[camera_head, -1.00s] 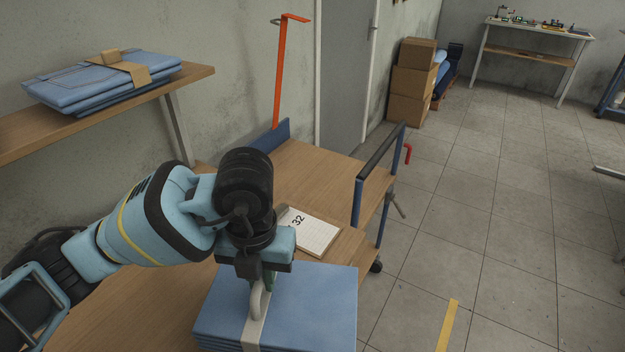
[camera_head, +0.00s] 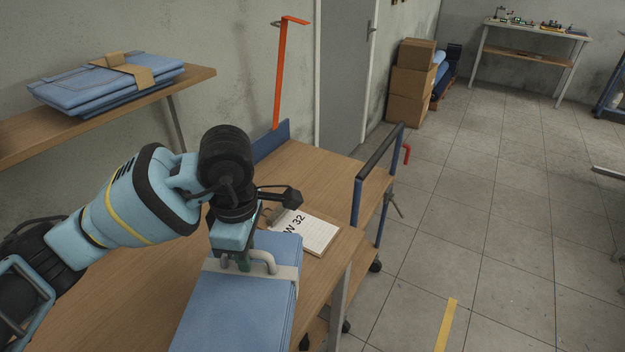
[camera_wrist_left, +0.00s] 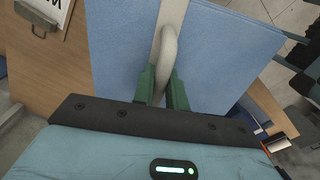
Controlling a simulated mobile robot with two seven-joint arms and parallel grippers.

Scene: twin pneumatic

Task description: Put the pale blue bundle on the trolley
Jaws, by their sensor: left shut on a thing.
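The pale blue bundle (camera_head: 232,310) is a flat folded stack with a light grey band (camera_head: 285,272) and a looped handle (camera_head: 264,258). My left gripper (camera_head: 240,262) is shut on this handle, from above. In the left wrist view, the green fingers (camera_wrist_left: 161,86) close on either side of the loop (camera_wrist_left: 168,45), with the bundle (camera_wrist_left: 220,60) beneath. I cannot tell whether the bundle touches the table. My right gripper is not seen.
A clipboard (camera_head: 312,236) lies on the wooden table (camera_head: 130,300) beside the bundle. A shelf (camera_head: 195,78) at left holds other blue folded stacks (camera_head: 105,85) with a tan strap. An orange post (camera_head: 279,80) stands by the trolley. The visible deck looks clear.

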